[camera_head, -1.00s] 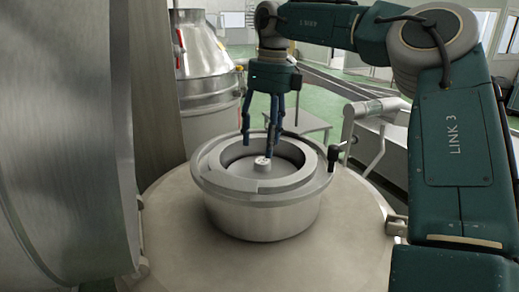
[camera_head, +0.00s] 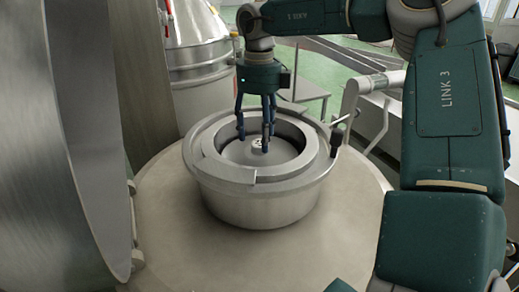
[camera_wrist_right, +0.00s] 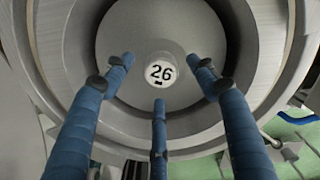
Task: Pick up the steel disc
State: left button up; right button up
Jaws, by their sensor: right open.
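The steel disc (camera_head: 238,153) lies flat inside a round steel rim, with a small hub at its middle. In the right wrist view the disc (camera_wrist_right: 205,38) fills the upper middle and its pale hub cap is marked 26. My right gripper (camera_head: 257,138) is open and points down over the disc, its blue fingers spread around the hub. In the right wrist view the open fingers (camera_wrist_right: 160,82) stand left, right and below the hub, with gaps to it. I cannot tell whether any fingertip touches the disc. My left gripper is not in view.
The raised steel rim (camera_head: 215,176) encloses the disc on a broad round lid (camera_head: 215,255). A black-knobbed lever (camera_head: 337,138) stands at the rim's right. A large steel drum (camera_head: 50,170) blocks the left. A steel vessel (camera_head: 198,50) stands behind.

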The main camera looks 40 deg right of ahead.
jog(key=shift+s+d+f+p, duration=0.15)
jog(key=shift+f+p, duration=0.2)
jog(key=shift+f, duration=1)
grip_shut()
jog(key=shift+r, duration=0.15)
